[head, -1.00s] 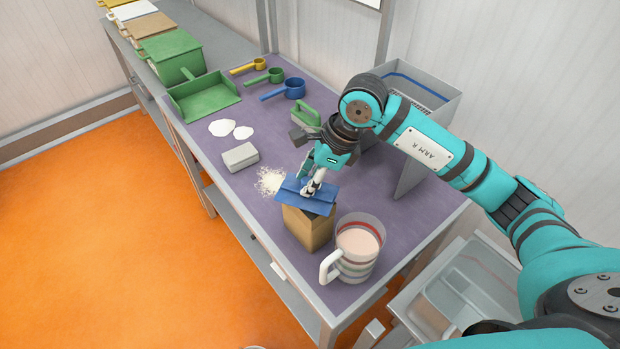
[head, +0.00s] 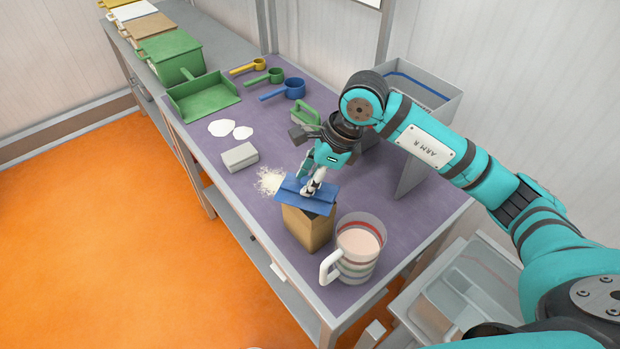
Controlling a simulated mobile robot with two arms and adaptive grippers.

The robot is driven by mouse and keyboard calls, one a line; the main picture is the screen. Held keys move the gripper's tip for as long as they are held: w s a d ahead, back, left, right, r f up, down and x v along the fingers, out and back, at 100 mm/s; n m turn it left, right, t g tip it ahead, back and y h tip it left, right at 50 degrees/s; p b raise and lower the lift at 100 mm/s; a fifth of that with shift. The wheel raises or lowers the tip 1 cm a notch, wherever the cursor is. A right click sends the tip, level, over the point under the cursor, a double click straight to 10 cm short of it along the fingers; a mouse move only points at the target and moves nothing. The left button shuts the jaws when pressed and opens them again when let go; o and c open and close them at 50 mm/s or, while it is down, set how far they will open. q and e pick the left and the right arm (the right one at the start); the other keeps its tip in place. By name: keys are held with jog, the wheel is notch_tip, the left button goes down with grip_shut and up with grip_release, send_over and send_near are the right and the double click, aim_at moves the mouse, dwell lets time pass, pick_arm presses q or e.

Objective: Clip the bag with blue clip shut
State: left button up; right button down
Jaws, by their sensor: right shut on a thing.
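A brown paper bag (head: 305,228) stands upright near the front of the purple table. A blue clip (head: 318,205) lies across the top of the bag. My right gripper (head: 308,189) points down from above and is shut on the blue clip. The fingers hide part of the clip, and the clip hides the top edge of the bag, so I cannot tell how fully it grips the bag. My left gripper is not in view.
A jug (head: 358,250) with coloured bands stands close to the right of the bag. Spilled white powder (head: 268,181) and a grey block (head: 240,157) lie to the left. Scoops (head: 294,89) and a green dustpan (head: 204,98) are at the back.

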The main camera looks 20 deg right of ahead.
jog(key=shift+f+b, duration=0.15)
jog(key=shift+b, duration=0.6)
dwell(1.2)
dwell(0.3)
jog(key=c, duration=1)
grip_release()
jog(key=shift+o, duration=0.3)
jog(key=o, duration=0.4)
jog(key=shift+r+p, duration=1.85)
jog(key=shift+r, duration=1.7)
